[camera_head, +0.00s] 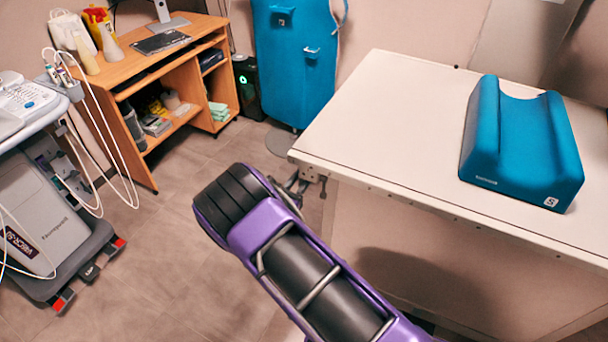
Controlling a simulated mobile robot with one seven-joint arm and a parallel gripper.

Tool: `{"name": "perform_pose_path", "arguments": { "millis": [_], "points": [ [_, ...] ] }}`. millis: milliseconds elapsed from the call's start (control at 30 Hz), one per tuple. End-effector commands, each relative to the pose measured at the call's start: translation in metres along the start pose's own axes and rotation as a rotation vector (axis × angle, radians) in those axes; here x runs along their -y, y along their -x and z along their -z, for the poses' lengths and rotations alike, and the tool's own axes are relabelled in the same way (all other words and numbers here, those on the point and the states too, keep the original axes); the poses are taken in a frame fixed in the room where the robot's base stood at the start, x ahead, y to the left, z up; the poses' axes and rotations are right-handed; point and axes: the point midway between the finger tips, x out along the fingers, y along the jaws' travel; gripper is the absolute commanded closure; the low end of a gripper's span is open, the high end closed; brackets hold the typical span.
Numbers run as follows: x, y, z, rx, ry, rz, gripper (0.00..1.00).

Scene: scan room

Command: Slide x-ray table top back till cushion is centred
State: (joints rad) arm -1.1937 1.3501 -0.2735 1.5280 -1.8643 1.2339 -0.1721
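The right end of the table is out of frame. My purple and black arm reaches up from the bottom towards the table's near left corner. My gripper (296,184) is at that corner by a small metal fitting (311,174), mostly hidden behind my wrist. I cannot tell whether it touches the fitting or is open or shut.
A wooden desk (150,62) with a keyboard and shelves stands at the back left. A blue panel (295,60) stands behind the table's left end. A wheeled ultrasound machine (45,215) with hanging cables is at the left. The floor between is clear.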

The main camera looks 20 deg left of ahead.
Motion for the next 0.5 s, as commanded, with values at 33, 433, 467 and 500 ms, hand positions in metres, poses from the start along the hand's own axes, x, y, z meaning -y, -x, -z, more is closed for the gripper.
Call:
{"name": "perform_pose_path", "arguments": {
  "millis": [33, 433, 467, 500],
  "points": [
    [0.0000, 0.0002, 0.0004, -0.001, 0.000, 0.000, 0.82],
    [0.0001, 0.0007, 0.0011, -0.002, 0.000, 0.000, 1.00],
    [0.0001, 0.0007, 0.0012, -0.002, 0.000, 0.000, 1.00],
    [0.0002, 0.0007, 0.0012, -0.002, 0.000, 0.000, 1.00]
  ]
}}
